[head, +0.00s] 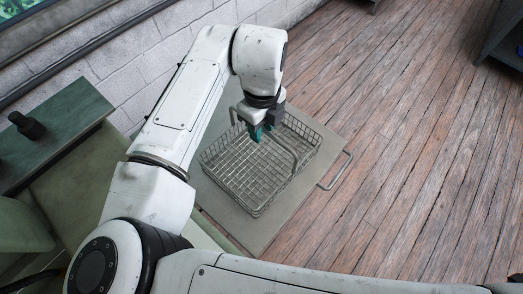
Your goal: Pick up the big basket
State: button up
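The big basket (233,185) is a grey wire-mesh basket, empty as far as I can see. It sits upright on a flat grey-green surface in the middle of the head view. A bar-like handle (293,153) shows above its right part. My gripper (262,132) points down at the far side of the basket, near the handle. Its two teal-tipped fingers look slightly apart. My arm's wrist hides part of the far rim, and I cannot tell whether the fingers touch the handle.
The flat surface (245,232) has a metal side handle (337,171) at its right. A white brick wall (140,68) stands behind. A green bench (62,130) with a small dark object (27,125) is at left. Open plank floor (425,150) lies at right.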

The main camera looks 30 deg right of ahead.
jog(key=shift+f, duration=0.35)
jog(key=shift+c, duration=0.2)
grip_shut()
dwell(1.0)
